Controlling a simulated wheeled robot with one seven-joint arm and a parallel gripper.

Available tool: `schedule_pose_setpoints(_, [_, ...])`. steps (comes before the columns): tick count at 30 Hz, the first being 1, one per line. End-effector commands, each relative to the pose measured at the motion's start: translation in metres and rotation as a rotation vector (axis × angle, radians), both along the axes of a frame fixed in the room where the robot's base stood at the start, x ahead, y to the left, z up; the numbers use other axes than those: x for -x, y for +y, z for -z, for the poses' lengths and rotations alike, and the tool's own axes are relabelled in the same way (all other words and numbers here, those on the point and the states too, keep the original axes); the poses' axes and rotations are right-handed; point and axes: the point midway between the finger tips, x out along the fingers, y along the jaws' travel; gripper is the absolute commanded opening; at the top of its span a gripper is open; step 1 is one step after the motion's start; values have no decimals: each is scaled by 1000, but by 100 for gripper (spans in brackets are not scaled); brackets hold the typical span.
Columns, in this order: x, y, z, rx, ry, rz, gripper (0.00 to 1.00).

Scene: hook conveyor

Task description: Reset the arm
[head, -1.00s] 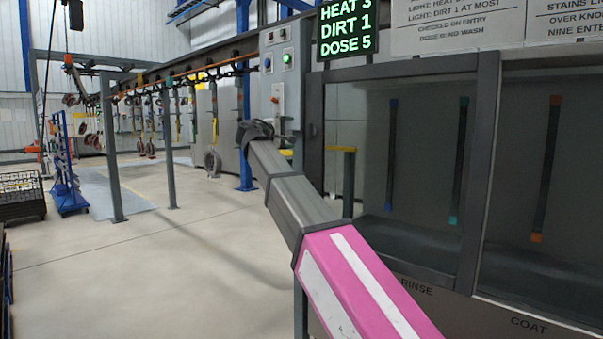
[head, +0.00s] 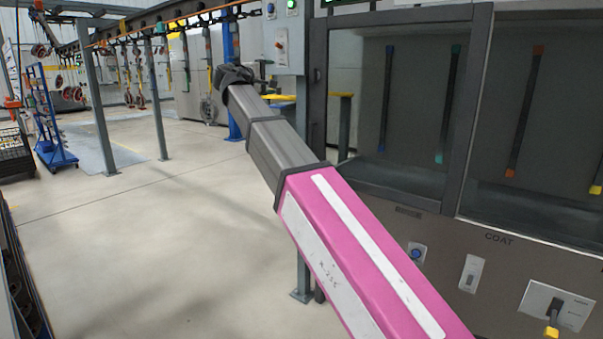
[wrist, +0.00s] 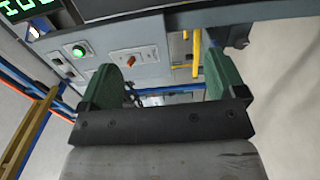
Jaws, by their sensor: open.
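My gripper (wrist: 163,82) is open in the wrist view, with its two green fingers apart and nothing between them. Beyond the fingers is a grey control panel (wrist: 140,45) with a lit green button (wrist: 79,50) and a red switch. In the head view my arm reaches out from the lower right, pink and then grey. Its dark end (head: 234,78) is in front of the panel side of the machine. The fingers are too small to make out there.
A washing cabinet with RINSE and COAT bays (head: 520,130) stands close on the right. A hook conveyor (head: 150,30) with hanging parts runs at the back left. A blue trolley (head: 50,125) stands at far left. The floor (head: 150,230) between is clear.

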Motion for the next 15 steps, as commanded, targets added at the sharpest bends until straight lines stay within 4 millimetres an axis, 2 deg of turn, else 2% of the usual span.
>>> schedule_pose_setpoints(2, [-1,-2,3,-2,3,1,89])
schedule_pose_setpoints(8, [-6,-13,32,-34,34,1,89])
schedule_pose_setpoints(11, [-9,-20,48,-53,51,2,89])
schedule_pose_setpoints(15, [-14,-33,80,-92,85,5,89])
